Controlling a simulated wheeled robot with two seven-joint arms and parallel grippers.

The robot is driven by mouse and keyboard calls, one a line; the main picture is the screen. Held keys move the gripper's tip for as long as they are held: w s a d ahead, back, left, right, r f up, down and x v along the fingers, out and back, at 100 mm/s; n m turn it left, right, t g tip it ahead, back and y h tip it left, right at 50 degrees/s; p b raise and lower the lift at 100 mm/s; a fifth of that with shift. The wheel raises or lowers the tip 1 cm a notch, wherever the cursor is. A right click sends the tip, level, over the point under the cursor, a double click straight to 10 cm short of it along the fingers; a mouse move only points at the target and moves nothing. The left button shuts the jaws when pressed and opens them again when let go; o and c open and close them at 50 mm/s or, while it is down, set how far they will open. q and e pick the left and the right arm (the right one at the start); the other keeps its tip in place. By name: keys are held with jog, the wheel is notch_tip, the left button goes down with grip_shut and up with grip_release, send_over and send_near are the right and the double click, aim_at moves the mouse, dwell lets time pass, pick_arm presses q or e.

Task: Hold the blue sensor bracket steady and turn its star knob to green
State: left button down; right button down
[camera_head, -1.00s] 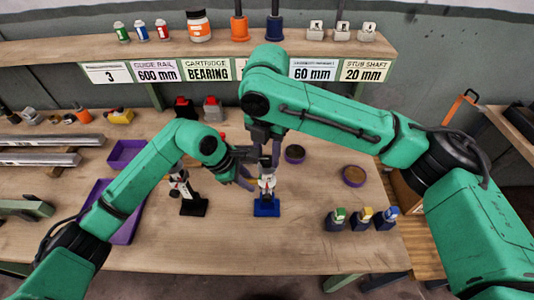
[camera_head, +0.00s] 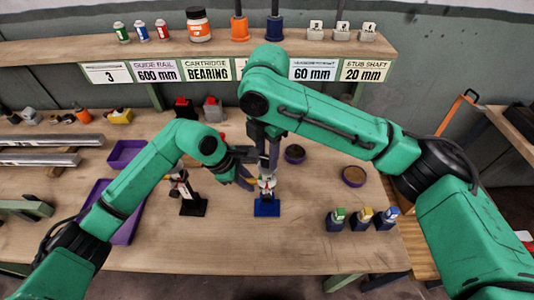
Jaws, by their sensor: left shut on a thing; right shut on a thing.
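The blue sensor bracket (camera_head: 266,208) stands upright on the wooden bench, with a blue base and a pale upper part. My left gripper (camera_head: 250,176) reaches in from the left and is shut on the bracket's upper part; the exact contact is partly hidden. My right gripper (camera_head: 267,168) points down from above, its fingers shut at the top of the bracket, where the star knob appears to be. The knob and its colour marks are hidden by the fingers or too small to read.
A similar bracket with a black base (camera_head: 193,207) stands just left. Several small coloured-top blocks (camera_head: 362,218) stand at right. Purple round dishes (camera_head: 354,177) lie behind them, and a purple tray (camera_head: 128,228) lies left. The bench front is clear.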

aim_at(267, 159)
jog(key=shift+c, duration=2.4)
grip_release()
notch_tip(267, 159, up, 12)
pick_arm(q)
jog(key=c, duration=0.7)
grip_release()
jog(key=shift+r, duration=0.1)
